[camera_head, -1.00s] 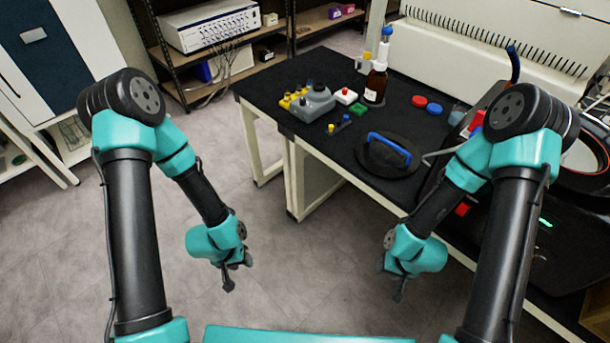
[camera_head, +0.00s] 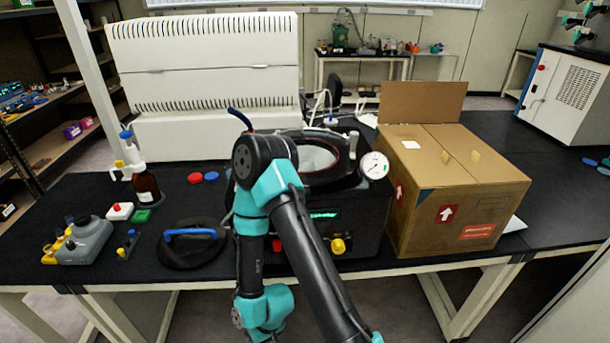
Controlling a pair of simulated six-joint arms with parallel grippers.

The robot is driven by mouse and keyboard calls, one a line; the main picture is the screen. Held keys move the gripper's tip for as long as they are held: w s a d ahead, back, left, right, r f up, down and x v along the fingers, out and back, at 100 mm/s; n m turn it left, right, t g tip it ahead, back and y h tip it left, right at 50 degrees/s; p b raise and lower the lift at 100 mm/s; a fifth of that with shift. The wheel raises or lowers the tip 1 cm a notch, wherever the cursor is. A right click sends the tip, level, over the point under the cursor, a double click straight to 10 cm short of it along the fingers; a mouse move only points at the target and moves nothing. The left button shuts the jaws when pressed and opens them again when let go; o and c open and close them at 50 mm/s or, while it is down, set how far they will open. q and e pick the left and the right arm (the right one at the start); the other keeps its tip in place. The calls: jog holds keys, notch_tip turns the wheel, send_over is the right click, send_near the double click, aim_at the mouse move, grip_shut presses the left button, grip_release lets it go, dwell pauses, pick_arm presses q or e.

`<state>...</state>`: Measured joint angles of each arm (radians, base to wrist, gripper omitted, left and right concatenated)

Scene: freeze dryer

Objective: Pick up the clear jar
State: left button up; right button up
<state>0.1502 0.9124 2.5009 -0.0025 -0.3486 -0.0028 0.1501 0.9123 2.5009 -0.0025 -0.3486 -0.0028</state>
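I cannot make out a clear jar for certain in this view. The freeze dryer (camera_head: 375,205), a black machine with a round open top, a dial gauge (camera_head: 374,165) and a yellow knob (camera_head: 338,246), stands at the table's middle. My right arm crosses in front of it and hides its left part and some of the table there. The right wrist hangs low in front of the table edge; its fingertips are not in view. My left gripper is not in view.
The black table (camera_head: 100,200) holds a brown bottle (camera_head: 146,187), a grey device (camera_head: 85,241), a black lid with a blue handle (camera_head: 192,233) and red and blue caps. A white vented unit (camera_head: 205,85) is behind.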

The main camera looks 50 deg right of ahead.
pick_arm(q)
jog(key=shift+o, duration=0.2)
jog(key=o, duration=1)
